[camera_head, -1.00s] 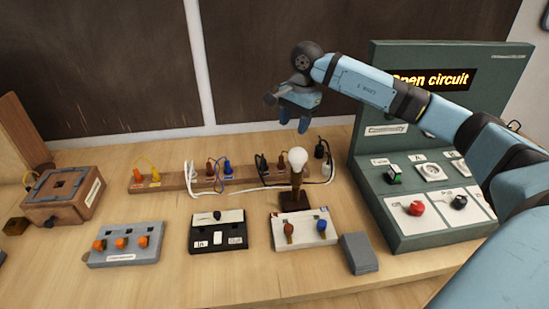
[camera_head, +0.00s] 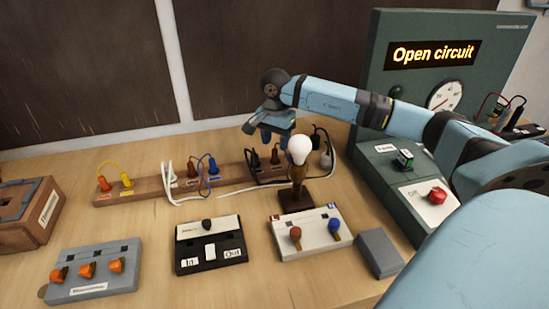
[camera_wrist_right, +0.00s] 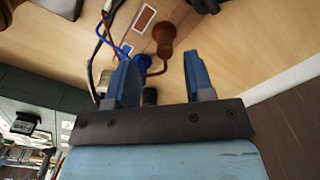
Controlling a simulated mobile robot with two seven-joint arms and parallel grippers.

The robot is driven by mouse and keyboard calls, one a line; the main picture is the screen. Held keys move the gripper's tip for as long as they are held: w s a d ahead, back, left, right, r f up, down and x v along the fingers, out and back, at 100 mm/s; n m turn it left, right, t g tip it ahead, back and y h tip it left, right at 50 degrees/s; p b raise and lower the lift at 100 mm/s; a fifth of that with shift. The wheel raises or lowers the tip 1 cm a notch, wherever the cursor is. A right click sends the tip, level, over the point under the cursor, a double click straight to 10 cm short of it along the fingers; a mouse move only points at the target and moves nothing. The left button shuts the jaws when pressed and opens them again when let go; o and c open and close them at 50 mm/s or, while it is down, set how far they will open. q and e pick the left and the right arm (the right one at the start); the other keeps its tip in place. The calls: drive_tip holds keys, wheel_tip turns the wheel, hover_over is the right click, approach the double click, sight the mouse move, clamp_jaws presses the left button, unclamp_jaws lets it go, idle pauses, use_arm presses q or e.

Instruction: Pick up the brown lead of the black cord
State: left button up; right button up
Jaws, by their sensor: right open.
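The brown lead (camera_head: 276,157) of the black cord stands in the wooden rack (camera_head: 140,190) behind the lamp in the head view. In the right wrist view the brown lead (camera_wrist_right: 164,38) shows as a brown knob with a thin brown wire, beyond the fingertips and roughly between them. A blue lead (camera_wrist_right: 142,62) sits close beside it, near the left finger in that view. The black cord (camera_head: 262,170) runs beside the leads. My right gripper (camera_head: 268,132) is open and empty, above and slightly behind the leads. My left gripper is not in view.
A lamp with a white bulb (camera_head: 299,150) stands close in front of the leads. A white cable (camera_head: 333,192) curls around it. The green test panel (camera_head: 400,215), reading "Open circuit", is at right. Switch boxes (camera_head: 210,245) stand in front.

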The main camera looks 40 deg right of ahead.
sight(275, 150)
drive_tip(key=shift+w+f, duration=0.1)
drive_tip(key=shift+f, duration=0.75)
drive_tip(key=f, duration=0.4)
drive_tip(key=shift+w+d+f, duration=0.1)
drive_tip(key=shift+w, duration=0.1)
clamp_jaws()
